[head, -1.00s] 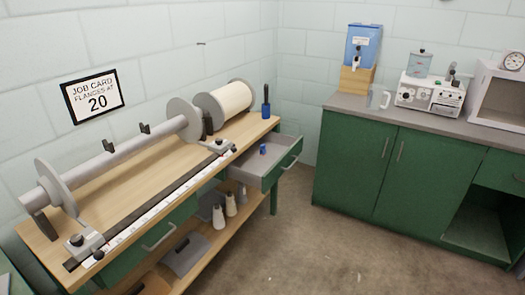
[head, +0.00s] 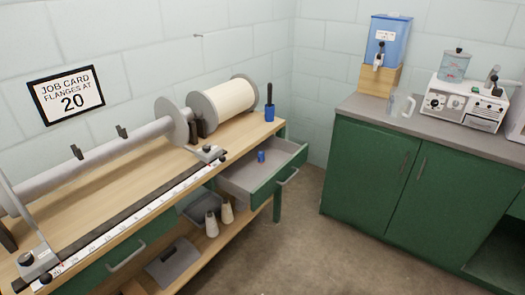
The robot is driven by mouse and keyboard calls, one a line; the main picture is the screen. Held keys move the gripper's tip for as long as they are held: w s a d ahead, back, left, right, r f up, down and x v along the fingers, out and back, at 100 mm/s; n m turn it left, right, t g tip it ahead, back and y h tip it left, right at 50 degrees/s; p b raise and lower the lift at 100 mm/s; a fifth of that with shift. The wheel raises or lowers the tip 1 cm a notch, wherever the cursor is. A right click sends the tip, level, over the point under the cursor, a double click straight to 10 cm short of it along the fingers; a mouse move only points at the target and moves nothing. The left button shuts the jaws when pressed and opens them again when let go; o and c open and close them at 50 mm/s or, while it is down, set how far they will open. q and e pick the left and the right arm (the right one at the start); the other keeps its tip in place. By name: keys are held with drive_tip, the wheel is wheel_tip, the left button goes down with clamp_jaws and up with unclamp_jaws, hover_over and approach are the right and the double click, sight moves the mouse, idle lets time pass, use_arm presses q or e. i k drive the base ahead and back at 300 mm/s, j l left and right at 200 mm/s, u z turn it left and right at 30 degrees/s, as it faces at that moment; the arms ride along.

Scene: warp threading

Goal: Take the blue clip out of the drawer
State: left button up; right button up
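The blue clip (head: 261,156) is a small blue piece lying in the open drawer (head: 236,180). The drawer has a grey inside and a green front with a bar handle, and it sticks out from the right end of the wooden workbench (head: 150,182). Neither of my grippers shows in the head view.
A blue pot with a dark handle (head: 269,112) stands on the bench's right end, near a white spool (head: 228,101). A long ruler rail (head: 130,217) runs along the bench front. Green cabinets (head: 385,175) stand to the right. The concrete floor (head: 300,235) between is clear.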

sight(261, 156)
drive_tip(key=i+l+u, duration=0.1)
drive_tip(key=i+l, duration=0.3)
drive_tip(key=l, duration=0.25)
drive_tip(key=i+l+u, duration=0.15)
drive_tip(key=l, duration=0.2)
drive_tip(key=i+l+u, duration=0.1)
drive_tip(key=i+l, duration=0.15)
drive_tip(key=i+l+u, duration=0.1)
drive_tip(key=l, duration=0.35)
drive_tip(key=i+l, duration=0.2)
drive_tip(key=l, duration=0.2)
drive_tip(key=i+l+u, duration=0.15)
drive_tip(key=i+l, duration=0.15)
drive_tip(key=l, duration=0.15)
drive_tip(key=i+l+u, duration=0.1)
drive_tip(key=i+l, duration=0.15)
drive_tip(key=l, duration=0.2)
drive_tip(key=i, duration=0.75)
